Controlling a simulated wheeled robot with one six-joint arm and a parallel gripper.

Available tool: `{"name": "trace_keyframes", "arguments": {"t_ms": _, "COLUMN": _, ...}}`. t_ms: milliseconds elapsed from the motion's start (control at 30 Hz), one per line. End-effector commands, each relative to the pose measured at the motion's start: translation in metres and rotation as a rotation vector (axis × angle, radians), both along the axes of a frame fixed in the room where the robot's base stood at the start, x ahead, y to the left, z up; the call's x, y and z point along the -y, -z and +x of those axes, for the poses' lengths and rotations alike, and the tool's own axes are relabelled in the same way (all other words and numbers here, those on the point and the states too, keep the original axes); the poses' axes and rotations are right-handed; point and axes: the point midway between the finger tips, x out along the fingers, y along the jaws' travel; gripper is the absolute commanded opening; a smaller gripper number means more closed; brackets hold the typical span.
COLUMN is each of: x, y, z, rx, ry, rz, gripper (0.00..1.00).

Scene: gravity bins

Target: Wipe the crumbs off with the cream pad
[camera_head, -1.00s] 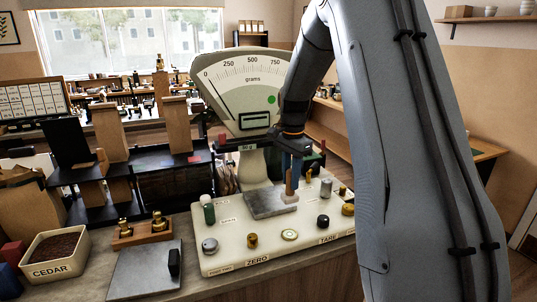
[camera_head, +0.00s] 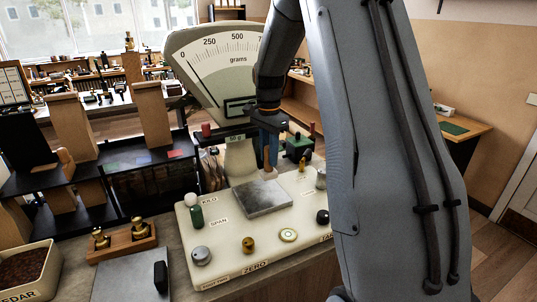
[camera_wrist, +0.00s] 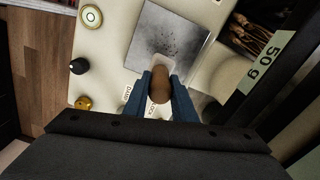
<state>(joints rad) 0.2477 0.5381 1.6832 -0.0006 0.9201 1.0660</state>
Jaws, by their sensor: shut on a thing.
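My gripper (camera_wrist: 160,92) is shut on the brown handle (camera_wrist: 158,84) of the cream pad (camera_wrist: 162,62), one blue finger on each side. In the wrist view the pad overlaps the near edge of a grey metal plate (camera_wrist: 195,48). I cannot tell whether it touches the plate. Dark crumbs (camera_wrist: 170,40) are scattered on the plate beside the pad. In the head view my gripper (camera_head: 270,148) points down over the far right edge of the plate (camera_head: 258,203); the crumbs are too small to make out there.
The plate sits on the cream base of a dial scale (camera_head: 217,62). Knobs line the base, including a green one (camera_head: 197,216) and a grey one (camera_head: 201,255). A dark bar marked 50 g (camera_wrist: 270,60) is close to my gripper. Brass weights (camera_head: 122,237) stand at the left.

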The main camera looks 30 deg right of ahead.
Motion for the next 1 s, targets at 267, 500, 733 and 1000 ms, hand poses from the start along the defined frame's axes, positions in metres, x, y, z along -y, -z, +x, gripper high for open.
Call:
{"name": "trace_keyframes", "arguments": {"t_ms": 267, "x": 0.0, "y": 0.019, "z": 0.001, "rx": 0.0, "ry": 0.0, "rz": 0.0, "gripper": 0.0}}
{"name": "trace_keyframes", "arguments": {"t_ms": 500, "x": 0.0, "y": 0.045, "z": 0.0, "rx": -0.001, "ry": 0.0, "rz": 0.0, "gripper": 0.0}}
{"name": "trace_keyframes", "arguments": {"t_ms": 733, "x": 0.0, "y": 0.047, "z": 0.0, "rx": 0.0, "ry": 0.0, "rz": 0.0, "gripper": 0.0}}
{"name": "trace_keyframes", "arguments": {"t_ms": 1000, "x": 0.0, "y": 0.05, "z": 0.0, "rx": 0.002, "ry": 0.0, "rz": 0.0, "gripper": 0.0}}
